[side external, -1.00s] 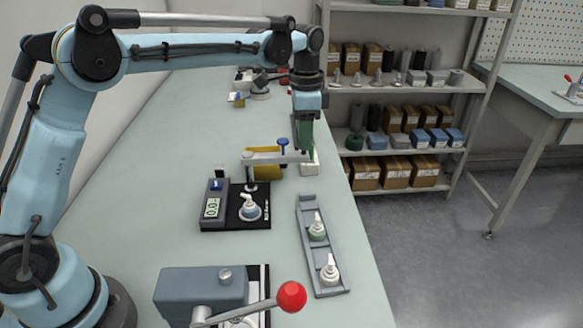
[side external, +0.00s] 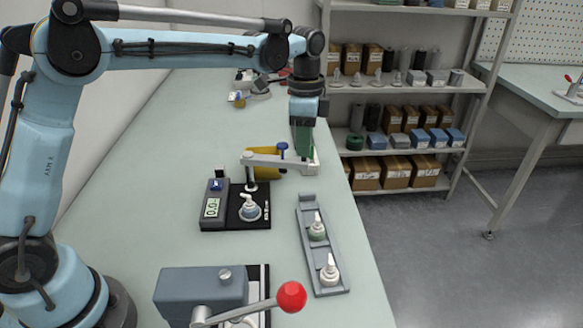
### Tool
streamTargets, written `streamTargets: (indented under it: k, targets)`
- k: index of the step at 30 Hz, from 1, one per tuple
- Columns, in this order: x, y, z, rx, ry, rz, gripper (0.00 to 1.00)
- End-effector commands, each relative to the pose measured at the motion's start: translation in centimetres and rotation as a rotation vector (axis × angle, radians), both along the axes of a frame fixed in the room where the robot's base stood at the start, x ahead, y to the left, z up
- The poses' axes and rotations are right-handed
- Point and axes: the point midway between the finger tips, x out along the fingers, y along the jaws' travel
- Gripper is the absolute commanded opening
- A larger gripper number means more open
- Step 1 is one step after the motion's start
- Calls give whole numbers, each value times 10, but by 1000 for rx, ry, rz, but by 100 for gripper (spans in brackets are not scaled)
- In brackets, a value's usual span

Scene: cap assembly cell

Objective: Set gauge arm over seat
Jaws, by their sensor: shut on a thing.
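The gauge (side external: 213,208) with a lit display stands on a black base (side external: 232,221) at mid-bench. A white-topped part (side external: 250,209) sits upright on this base and hides the seat below it. The pale gauge arm (side external: 272,159) reaches right from a short post (side external: 250,184) at the back of the base. It points away from the part, not over it. My gripper (side external: 303,155) points down and is shut on the outer end of the gauge arm; the contact itself is partly hidden.
A yellow cylinder (side external: 264,174) lies close behind the gauge arm. A grey tray (side external: 322,270) with two white-topped parts is to the right front. A grey press with a red ball lever (side external: 291,296) stands at the front. Bare bench lies between gauge and tray.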

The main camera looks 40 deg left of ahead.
Motion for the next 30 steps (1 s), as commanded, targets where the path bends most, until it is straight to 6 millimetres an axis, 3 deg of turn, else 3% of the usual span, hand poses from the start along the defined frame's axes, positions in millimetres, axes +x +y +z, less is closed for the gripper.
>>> streamTargets:
  k: [15,30]
  targets:
    - [-58,-19,1,0,0,-488,0]
    - [-115,-9,1,-1,1,-957,0]
